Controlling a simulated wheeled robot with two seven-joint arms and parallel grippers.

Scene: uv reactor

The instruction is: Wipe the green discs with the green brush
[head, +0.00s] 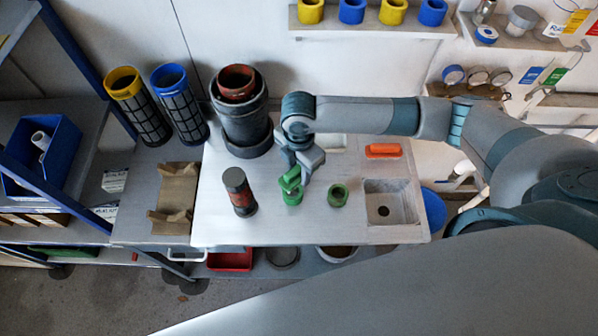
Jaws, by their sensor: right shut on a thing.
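My right gripper (299,170) is above the middle of the white worktop and points down. It is shut on the green brush (289,180), which shows just below and left of the fingers. A green disc (293,198) stands on the worktop directly under the brush; I cannot tell whether the brush touches it. A second green disc (338,196), ring-shaped with a dark centre, stands to the right, apart from the brush. My left gripper is not in view.
A dark cylinder with a reddish band (239,192) stands left of the discs. A large dark vessel (242,115) is behind it. A small sink (391,203) and an orange block (383,150) are at the right. The worktop (300,230) is clear in front.

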